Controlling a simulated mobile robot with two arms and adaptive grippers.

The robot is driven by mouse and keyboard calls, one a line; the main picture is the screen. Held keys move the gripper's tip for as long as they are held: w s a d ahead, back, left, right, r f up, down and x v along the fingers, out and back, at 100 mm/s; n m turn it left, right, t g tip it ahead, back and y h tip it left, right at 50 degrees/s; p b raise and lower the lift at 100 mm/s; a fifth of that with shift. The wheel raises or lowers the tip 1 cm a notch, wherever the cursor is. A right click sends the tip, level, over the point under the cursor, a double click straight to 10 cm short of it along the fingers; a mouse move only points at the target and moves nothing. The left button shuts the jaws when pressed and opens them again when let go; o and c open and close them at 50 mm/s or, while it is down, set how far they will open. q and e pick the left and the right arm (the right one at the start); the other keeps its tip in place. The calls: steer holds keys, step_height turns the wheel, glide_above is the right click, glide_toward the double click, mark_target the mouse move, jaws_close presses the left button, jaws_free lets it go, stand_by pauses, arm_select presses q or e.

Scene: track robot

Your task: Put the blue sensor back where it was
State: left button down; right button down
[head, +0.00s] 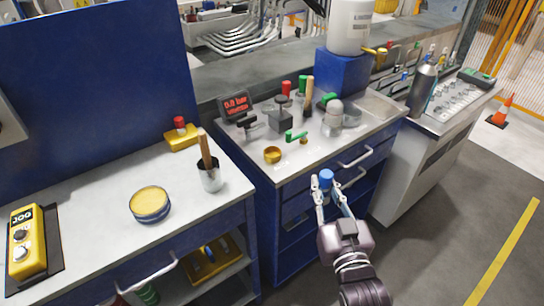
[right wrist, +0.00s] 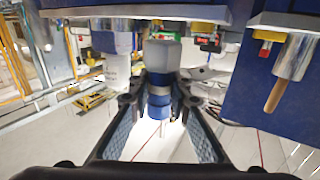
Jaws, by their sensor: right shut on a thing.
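The blue sensor (head: 326,176) is held at the fingertips of my right gripper (head: 330,190), in front of the middle blue cabinet and near its drawer handle. In the right wrist view the blue sensor (right wrist: 158,101), a cylinder with a pale band, sits between the two dark fingers of my right gripper (right wrist: 157,88), which are shut on it. A grey block shape shows just beyond it there; I cannot tell whether it belongs to the sensor. My left gripper is not in view.
The middle bench top (head: 245,150) holds a red display (head: 237,104), a brass cup (head: 272,155), a green-handled valve (head: 296,136) and other fittings. The left bench has a yellow tin (head: 150,203) and a brush cup (head: 210,178).

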steer(key=w+a+r+n+y, duration=0.1)
steer(key=w+a+r+y, duration=0.1)
steer(key=w+a+r, duration=0.4)
steer(key=w+a+r+n+g+y, duration=0.1)
steer(key=w+a+r+y, duration=0.1)
steer(key=w+a+r, duration=0.4)
steer(key=w+r, duration=0.5)
steer(key=w, duration=0.1)
steer(key=shift+r+n, duration=0.2)
steer(key=shift+n, duration=0.2)
steer(key=shift+w, duration=0.1)
step_height(320, 180, down, 20)
steer(key=shift+r+p, duration=0.25)
steer(key=shift+p, duration=0.15)
steer(key=shift+f, duration=0.1)
steer(key=shift+f, duration=0.15)
steer(key=c, duration=1.8)
jaws_free()
